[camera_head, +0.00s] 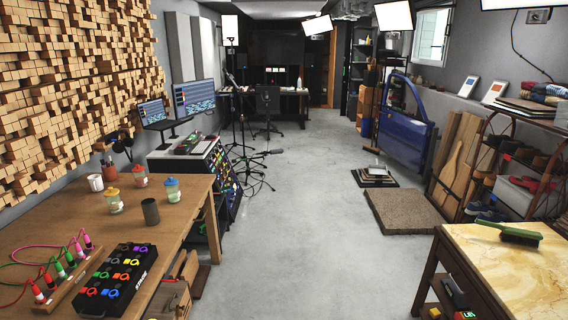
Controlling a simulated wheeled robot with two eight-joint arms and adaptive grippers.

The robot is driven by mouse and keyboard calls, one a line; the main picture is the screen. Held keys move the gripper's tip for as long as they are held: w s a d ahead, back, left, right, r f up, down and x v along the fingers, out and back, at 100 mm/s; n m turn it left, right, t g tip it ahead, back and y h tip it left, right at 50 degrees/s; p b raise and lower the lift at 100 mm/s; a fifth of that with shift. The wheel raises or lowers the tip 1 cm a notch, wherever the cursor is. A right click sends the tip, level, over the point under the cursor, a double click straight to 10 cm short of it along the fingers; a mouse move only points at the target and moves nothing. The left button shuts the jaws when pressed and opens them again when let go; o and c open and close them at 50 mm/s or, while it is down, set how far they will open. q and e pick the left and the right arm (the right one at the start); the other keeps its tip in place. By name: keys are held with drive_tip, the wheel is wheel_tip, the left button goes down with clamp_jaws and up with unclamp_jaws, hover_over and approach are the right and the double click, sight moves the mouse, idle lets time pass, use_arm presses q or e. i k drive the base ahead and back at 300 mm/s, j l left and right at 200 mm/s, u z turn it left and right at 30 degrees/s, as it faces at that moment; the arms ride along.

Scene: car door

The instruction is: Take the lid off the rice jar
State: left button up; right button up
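Three small glass jars with coloured lids stand upright on the wooden table at the left. One jar (114,205) has a yellow lid (112,191) and pale contents. One jar (140,179) behind it has a red lid (138,168). The contents are too small to tell which jar holds rice. Neither of my grippers is in view.
The wooden table (62,222) also holds a dark cup (150,211), a light mug (95,182), a pedal board (115,278) and plugs with cables. A marble-topped table (500,268) with a green brush (507,232) stands at right. The grey floor (310,240) between is clear.

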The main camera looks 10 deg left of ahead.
sight(172, 181)
drive_tip(key=i+u, duration=0.2)
drive_tip(key=i, duration=0.85)
drive_tip(key=i+l+u, duration=0.2)
drive_tip(key=i, duration=0.85)
drive_tip(key=i+u, duration=0.45)
drive_tip(key=i+l+u, duration=0.1)
drive_tip(key=i+u, duration=0.15)
drive_tip(key=u, duration=0.2)
drive_tip(key=i+l+u, duration=0.2)
drive_tip(key=u, duration=0.25)
drive_tip(key=i+l+u, duration=0.45)
drive_tip(key=k+j, duration=0.1)
